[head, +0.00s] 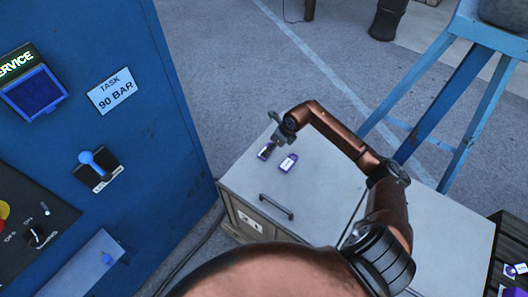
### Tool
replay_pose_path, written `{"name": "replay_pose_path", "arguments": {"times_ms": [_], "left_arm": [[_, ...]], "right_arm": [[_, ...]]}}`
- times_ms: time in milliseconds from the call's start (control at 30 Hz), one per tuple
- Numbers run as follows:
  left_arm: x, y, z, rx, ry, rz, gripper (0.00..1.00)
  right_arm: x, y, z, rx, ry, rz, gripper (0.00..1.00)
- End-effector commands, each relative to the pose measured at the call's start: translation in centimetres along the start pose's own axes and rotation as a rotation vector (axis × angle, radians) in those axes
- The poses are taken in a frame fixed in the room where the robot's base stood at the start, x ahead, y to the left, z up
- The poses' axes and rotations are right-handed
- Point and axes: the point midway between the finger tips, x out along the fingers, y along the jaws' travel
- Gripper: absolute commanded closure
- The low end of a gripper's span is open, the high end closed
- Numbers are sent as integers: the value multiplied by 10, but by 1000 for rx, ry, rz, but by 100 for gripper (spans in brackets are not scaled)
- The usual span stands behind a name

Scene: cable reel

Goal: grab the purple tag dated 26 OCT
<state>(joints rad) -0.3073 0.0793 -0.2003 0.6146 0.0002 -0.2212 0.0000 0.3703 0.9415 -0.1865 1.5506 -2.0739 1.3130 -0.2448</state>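Two purple-and-white tags lie on the light grey top of a low cabinet (330,205). One tag (264,153) is near the cabinet's far left edge, partly covered by my gripper. The other tag (288,162) lies just to its right, clear of the gripper. The print on both is too small to read, so I cannot tell which is dated 26 OCT. My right gripper (272,139) is over the left tag, its fingers pointing down at it. I cannot tell whether it touches the tag or is open or shut. My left gripper is out of view.
A blue service cabinet (145,125) stands close on the left. A blue trestle frame (450,90) stands at the right. More purple-and-white tags (514,270) lie on dark slats at the lower right. Open paving lies beyond the low cabinet.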

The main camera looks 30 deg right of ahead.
Motion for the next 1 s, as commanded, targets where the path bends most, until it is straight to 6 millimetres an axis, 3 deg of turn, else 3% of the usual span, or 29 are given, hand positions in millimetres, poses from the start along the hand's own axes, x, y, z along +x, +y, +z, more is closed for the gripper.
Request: {"name": "replay_pose_path", "arguments": {"times_ms": [133,300,600,1000], "left_arm": [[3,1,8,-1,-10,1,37],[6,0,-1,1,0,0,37],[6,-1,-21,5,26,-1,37],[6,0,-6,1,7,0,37]], "right_arm": [[23,4,-1,4,0,5,37],[43,3,0,2,0,2,37],[48,4,2,-2,0,1,37],[48,4,2,-3,1,2,65]]}}
